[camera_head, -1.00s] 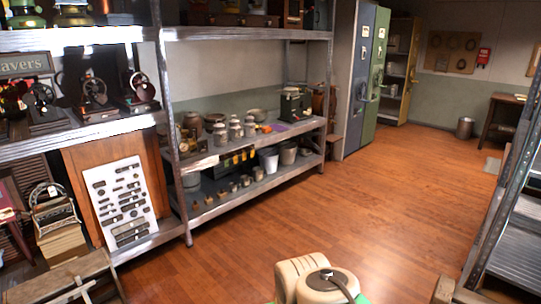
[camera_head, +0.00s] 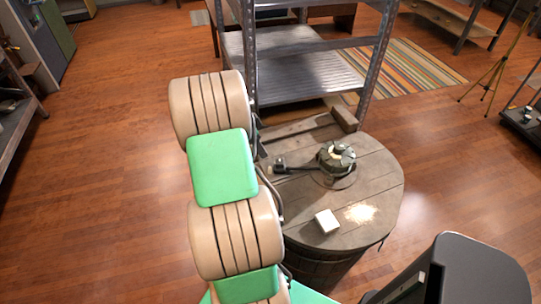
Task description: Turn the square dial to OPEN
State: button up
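I cannot make out a square dial or the word OPEN in the head view. A round wooden barrel top (camera_head: 375,180) stands right of my arm. On it sits a dark round device (camera_head: 337,158) with a pale top, and a dark bar reaches left from it to a small block (camera_head: 280,163). A small white square block (camera_head: 327,221) lies nearer the front of the barrel top. My beige and green arm fills the middle of the view. My gripper is not visible, and the arm hides part of the barrel's left side.
A pale powdery patch (camera_head: 361,213) lies on the barrel top. A metal shelf rack (camera_head: 297,72) stands just behind the barrel. A striped rug (camera_head: 415,78) and a tripod (camera_head: 493,75) are at the right. Wooden floor (camera_head: 95,175) is clear at the left.

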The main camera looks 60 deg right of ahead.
aim_at(280, 162)
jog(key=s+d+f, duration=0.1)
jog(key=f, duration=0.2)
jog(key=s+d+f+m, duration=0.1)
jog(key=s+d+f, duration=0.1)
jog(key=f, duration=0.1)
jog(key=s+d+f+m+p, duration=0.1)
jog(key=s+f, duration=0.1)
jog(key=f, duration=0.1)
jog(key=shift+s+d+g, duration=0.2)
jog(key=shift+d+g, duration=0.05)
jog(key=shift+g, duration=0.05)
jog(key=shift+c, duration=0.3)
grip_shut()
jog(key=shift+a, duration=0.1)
